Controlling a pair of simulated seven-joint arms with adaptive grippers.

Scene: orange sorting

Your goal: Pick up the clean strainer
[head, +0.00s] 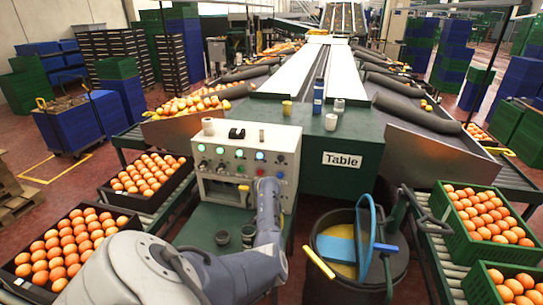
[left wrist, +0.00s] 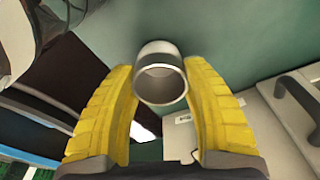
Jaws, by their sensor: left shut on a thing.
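My left gripper (left wrist: 160,74) shows in the left wrist view with two yellow fingers. It is shut on a grey metal cup-like piece (left wrist: 161,49), held at the fingertips with its round open end facing the camera. I cannot tell from its look whether this is the clean strainer. In the head view my left arm comes in from the lower left and reaches up in front of the control box; its fingers are not clear there. Two dark cups (head: 222,238) and (head: 249,235) stand on the green surface below the box. My right gripper is not in view.
The control box (head: 244,143) stands behind my arm. A dark bucket (head: 335,285) with a blue ring (head: 364,232) is at the right. Small containers (head: 331,121) and a blue bottle (head: 318,97) stand on the green table (head: 341,181). Orange crates (head: 145,199) flank both sides.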

